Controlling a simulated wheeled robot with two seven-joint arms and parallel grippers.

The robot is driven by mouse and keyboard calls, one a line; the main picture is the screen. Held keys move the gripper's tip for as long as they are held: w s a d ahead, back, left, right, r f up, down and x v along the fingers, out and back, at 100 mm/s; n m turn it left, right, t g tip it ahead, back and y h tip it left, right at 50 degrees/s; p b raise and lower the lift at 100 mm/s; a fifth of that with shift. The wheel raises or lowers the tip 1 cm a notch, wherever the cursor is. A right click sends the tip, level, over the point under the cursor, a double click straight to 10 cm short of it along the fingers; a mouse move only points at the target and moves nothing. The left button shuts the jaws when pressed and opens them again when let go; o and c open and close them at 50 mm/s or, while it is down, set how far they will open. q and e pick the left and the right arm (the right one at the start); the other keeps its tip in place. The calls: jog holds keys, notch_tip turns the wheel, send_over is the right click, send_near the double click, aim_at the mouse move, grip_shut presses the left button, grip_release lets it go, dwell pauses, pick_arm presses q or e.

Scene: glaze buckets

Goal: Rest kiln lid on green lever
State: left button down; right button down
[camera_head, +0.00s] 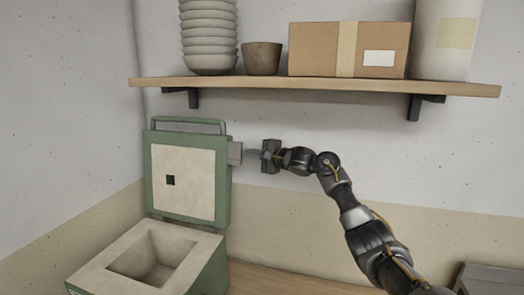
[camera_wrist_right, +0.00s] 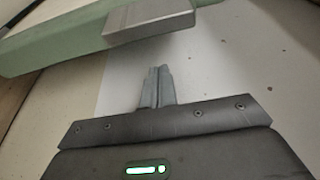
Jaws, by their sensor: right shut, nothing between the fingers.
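The kiln lid (camera_head: 188,178) stands raised and upright on the green kiln (camera_head: 205,270) at the left of the head view. It has a green frame, a pale inner panel and a green bar handle along its top. A grey block (camera_head: 235,153) sticks out from the lid's right edge; it also shows in the right wrist view (camera_wrist_right: 150,20) beside the lid's green edge (camera_wrist_right: 60,40). My right gripper (camera_head: 252,153) is shut and empty, its fingertips just right of that block. In the wrist view the fingers (camera_wrist_right: 158,85) are together and apart from the block. I cannot make out a green lever. My left gripper is out of view.
A wooden shelf (camera_head: 320,86) above my right arm holds stacked bowls (camera_head: 209,35), a brown pot (camera_head: 262,58), a cardboard box (camera_head: 315,48) and a pale cylinder (camera_head: 446,40). A grey object (camera_head: 490,280) sits at the lower right.

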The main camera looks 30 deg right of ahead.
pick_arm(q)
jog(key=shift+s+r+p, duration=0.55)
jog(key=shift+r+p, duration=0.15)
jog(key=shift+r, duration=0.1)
pick_arm(e)
jog(key=s+a, duration=0.2)
jog(key=shift+s+a+r, duration=0.25)
jog(key=shift+a, duration=0.05)
